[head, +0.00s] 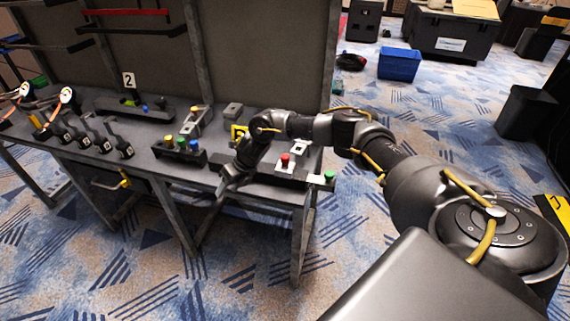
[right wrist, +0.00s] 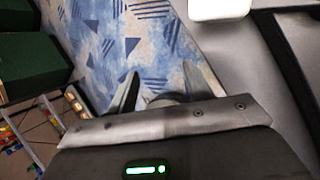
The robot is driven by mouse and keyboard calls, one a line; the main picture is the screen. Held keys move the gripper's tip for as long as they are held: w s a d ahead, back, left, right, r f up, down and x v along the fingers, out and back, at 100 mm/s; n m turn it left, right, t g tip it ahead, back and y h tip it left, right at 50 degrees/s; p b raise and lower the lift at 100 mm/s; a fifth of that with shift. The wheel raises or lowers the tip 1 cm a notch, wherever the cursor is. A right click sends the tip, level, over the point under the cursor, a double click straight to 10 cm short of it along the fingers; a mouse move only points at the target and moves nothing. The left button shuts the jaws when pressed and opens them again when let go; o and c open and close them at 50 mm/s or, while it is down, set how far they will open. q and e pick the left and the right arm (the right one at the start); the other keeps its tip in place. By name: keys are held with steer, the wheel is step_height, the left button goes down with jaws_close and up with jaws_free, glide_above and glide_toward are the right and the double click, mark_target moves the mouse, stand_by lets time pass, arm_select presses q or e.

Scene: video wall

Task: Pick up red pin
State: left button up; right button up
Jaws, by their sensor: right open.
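A dark block on the workbench (head: 150,168) holds short coloured pins. A red knob (head: 285,159) also stands on a pale base further right, so I cannot tell for certain which is the red pin. My right gripper (head: 228,184) is at the bench's front edge, between the pin block and the red knob, pointing down. In the right wrist view its two fingers (right wrist: 160,90) are apart with nothing between them. My left gripper is not in view.
A green knob (head: 329,177) sits at the bench's right end. A row of dark stands (head: 95,135) fills the left part, and a black tray (head: 140,108) lies behind. A back panel (head: 260,60) rises behind the bench. A blue bin (head: 399,64) stands on the open carpet.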

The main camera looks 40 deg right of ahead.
steer(key=s+d+r+n+h, duration=0.1)
steer(key=d+r+n+h, duration=0.15)
steer(key=d+r, duration=0.7)
steer(key=n+g+h, duration=0.2)
steer(key=n, duration=0.1)
glide_toward(286, 156)
steer(key=shift+y, duration=0.25)
steer(key=f, duration=0.4)
steer(key=shift+w+d+f+p, duration=0.3)
steer(key=shift+a+f, duration=0.2)
steer(key=shift+f, duration=0.25)
steer(key=f, duration=0.1)
steer(key=f+p, duration=0.1)
steer(key=f, duration=0.2)
steer(key=shift+w+a+f, duration=0.1)
steer(key=shift+w+a, duration=0.15)
steer(key=shift+c, duration=0.3)
steer(key=c, duration=1)
steer(key=shift+c, duration=0.2)
